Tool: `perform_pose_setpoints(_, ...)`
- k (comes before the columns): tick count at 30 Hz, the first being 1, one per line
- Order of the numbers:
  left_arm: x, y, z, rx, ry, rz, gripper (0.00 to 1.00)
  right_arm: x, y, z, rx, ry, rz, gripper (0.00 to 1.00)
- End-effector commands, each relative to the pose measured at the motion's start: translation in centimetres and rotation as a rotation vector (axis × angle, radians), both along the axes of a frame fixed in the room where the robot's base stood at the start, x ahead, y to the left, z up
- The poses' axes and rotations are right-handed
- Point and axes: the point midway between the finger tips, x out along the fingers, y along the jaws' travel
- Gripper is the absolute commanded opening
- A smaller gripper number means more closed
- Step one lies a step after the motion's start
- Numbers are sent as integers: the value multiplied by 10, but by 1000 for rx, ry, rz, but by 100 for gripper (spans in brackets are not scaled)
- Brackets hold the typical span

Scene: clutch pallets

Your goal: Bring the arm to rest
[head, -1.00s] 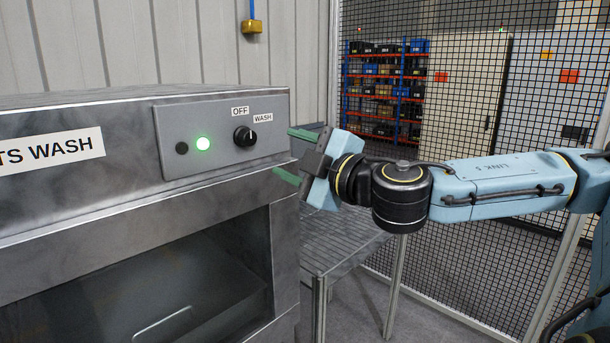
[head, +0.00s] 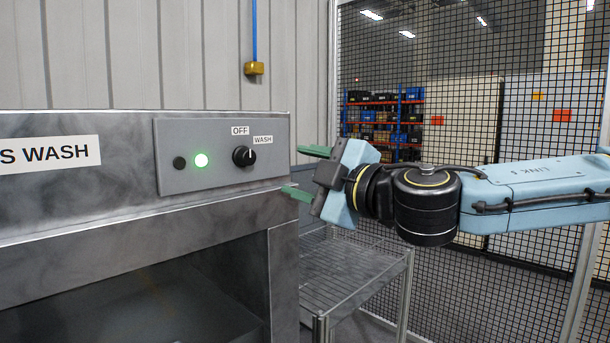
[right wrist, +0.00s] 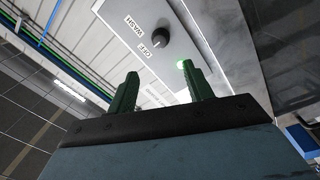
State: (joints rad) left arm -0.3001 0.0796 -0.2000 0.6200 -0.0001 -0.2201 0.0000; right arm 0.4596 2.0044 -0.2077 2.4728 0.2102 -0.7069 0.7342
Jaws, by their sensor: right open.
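My right gripper (head: 306,172) is open and empty, with its two green fingers apart. In the head view it is in front of the right end of the parts washer (head: 130,222), to the right of the control panel (head: 222,150) and apart from the knob (head: 243,156). The black knob's white mark points up toward the WASH label. A green lamp (head: 201,160) on the panel is lit. In the right wrist view the fingers (right wrist: 160,92) show with the knob (right wrist: 160,38) beyond them. My left gripper is not in view.
A slatted metal table (head: 340,270) stands right of the washer, below my gripper. A mesh fence (head: 480,80) closes the space behind my arm. A blue line with a brass-coloured end (head: 254,68) hangs on the wall. Shelves with bins (head: 385,120) stand beyond the fence.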

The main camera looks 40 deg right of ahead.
Motion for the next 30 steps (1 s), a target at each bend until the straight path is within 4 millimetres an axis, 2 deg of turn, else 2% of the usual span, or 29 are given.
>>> perform_pose_setpoints(11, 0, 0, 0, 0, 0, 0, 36, 3, -3, -1, 10, 0, -3, 51)
perform_pose_setpoints(14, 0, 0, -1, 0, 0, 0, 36, 18, -18, -7, 49, 2, -16, 51)
perform_pose_setpoints(17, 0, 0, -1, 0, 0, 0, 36, 46, -49, -24, 121, 11, -47, 51)
perform_pose_setpoints(20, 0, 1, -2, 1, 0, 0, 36, 79, -91, -62, 211, 38, -100, 51)
perform_pose_setpoints(23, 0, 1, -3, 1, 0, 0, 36, 105, -133, -117, 292, 83, -166, 51)
perform_pose_setpoints(26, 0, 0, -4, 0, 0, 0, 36, 121, -168, -184, 362, 142, -233, 51)
perform_pose_setpoints(27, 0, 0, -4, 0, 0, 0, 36, 124, -180, -213, 386, 170, -261, 51)
perform_pose_setpoints(29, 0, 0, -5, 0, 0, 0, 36, 126, -195, -256, 418, 211, -300, 51)
perform_pose_setpoints(30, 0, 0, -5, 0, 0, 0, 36, 125, -203, -286, 440, 240, -325, 51)
